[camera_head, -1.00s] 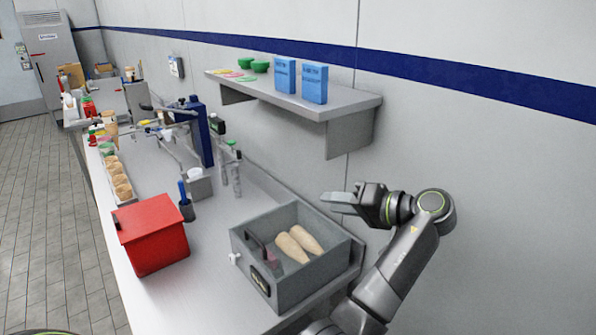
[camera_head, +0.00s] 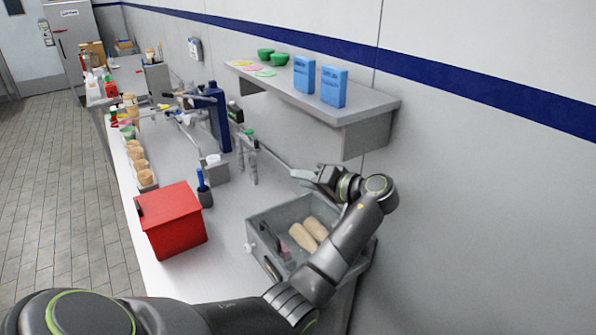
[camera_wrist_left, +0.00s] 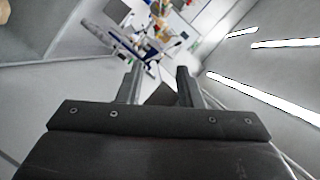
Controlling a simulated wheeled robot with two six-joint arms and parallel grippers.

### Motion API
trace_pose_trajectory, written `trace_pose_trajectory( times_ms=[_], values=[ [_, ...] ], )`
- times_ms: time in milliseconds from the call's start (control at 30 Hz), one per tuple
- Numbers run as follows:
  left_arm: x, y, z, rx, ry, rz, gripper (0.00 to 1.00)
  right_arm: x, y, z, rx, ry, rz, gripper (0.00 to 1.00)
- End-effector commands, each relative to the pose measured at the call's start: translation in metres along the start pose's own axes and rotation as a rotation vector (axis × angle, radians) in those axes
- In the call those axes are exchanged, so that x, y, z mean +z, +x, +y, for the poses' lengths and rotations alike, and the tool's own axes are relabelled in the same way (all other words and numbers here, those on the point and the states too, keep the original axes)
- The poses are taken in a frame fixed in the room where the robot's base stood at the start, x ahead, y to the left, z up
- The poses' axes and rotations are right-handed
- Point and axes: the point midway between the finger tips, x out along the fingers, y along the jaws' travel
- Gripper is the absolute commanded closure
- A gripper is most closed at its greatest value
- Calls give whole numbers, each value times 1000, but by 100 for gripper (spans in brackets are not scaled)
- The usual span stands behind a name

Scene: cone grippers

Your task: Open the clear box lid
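The grey box (camera_head: 253,228) stands near the right end of the counter, with two tan cones (camera_head: 316,229) visible inside. I cannot make out whether a clear lid covers the top. My left gripper (camera_head: 304,178) is in the air behind the box's back edge, toward the wall, touching nothing that I can see. My forearm hides the box's right side. My right gripper is out of view.
A red box (camera_head: 172,222) stands left of the grey box. A pen cup (camera_head: 205,197) and bottles are behind it. Counter (camera_head: 225,262) between the two boxes is clear.

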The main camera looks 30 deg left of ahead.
Motion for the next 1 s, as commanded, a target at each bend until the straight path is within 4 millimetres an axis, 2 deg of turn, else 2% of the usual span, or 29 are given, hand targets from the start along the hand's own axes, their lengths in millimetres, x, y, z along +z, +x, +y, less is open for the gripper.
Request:
trace_pose_trajectory(
  times_ms=[100, 200, 533, 800, 1000],
  values=[
    [-1, 15, -1, -2, 3, -1, 67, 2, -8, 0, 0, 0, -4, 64],
    [0, 22, 0, -1, 1, -1, 67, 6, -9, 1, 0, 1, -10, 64],
    [0, 25, 1, 0, 1, 0, 67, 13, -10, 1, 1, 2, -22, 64],
    [0, 25, 1, 0, 1, 0, 100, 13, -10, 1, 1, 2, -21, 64],
    [0, 24, 1, 0, 1, 0, 100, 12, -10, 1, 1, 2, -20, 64]
  ],
)
